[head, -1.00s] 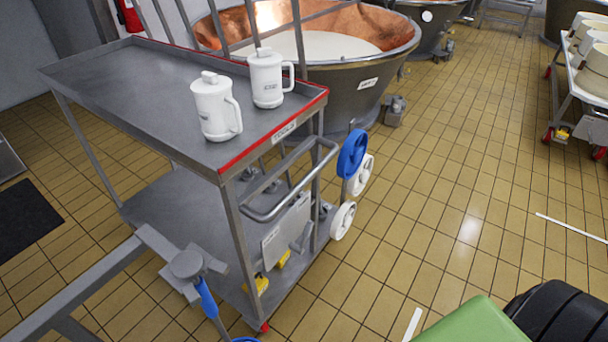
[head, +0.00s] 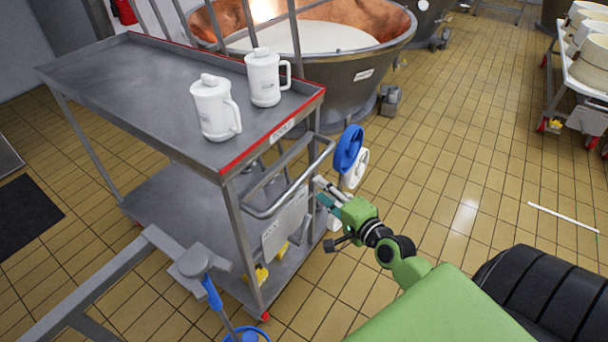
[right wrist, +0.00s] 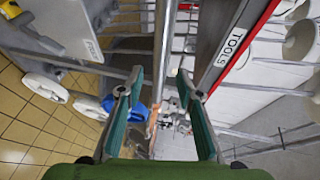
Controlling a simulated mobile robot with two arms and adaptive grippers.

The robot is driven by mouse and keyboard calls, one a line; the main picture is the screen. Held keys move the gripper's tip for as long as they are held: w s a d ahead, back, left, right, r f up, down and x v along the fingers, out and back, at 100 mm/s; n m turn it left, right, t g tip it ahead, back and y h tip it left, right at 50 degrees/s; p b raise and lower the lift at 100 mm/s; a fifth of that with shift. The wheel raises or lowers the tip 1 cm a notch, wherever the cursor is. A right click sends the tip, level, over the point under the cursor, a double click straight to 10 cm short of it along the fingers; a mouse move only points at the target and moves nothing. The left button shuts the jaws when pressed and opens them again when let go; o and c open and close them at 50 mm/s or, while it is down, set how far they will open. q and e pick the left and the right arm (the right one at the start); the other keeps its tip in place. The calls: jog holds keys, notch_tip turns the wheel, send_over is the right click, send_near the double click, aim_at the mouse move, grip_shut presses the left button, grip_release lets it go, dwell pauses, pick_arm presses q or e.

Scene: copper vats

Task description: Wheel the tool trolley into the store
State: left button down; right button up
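The grey steel tool trolley (head: 130,85) stands left of centre in the head view, with a red front edge and a TOOLS label that also shows in the right wrist view (right wrist: 228,48). Its tubular push handle (head: 290,195) sticks out at the near end. Two white lidded jugs (head: 215,108) (head: 264,78) stand on its top. My right gripper (head: 320,190) is just right of the handle in the head view. In the right wrist view its teal fingers (right wrist: 158,82) are apart, with no visible grip on the handle. My left gripper is out of view.
A copper-lined vat (head: 330,65) of white liquid stands close behind the trolley. A blue wheel (head: 347,148) is beside the handle. A grey frame (head: 100,275) fills the lower left. A rack of white moulds (head: 590,75) stands far right.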

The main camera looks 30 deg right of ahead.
aim_at(307, 178)
jog(key=w, duration=0.3)
jog(key=w+f, duration=0.1)
jog(key=w, duration=0.5)
jog(key=shift+w+f, duration=0.15)
jog(key=shift+f, duration=0.25)
grip_shut()
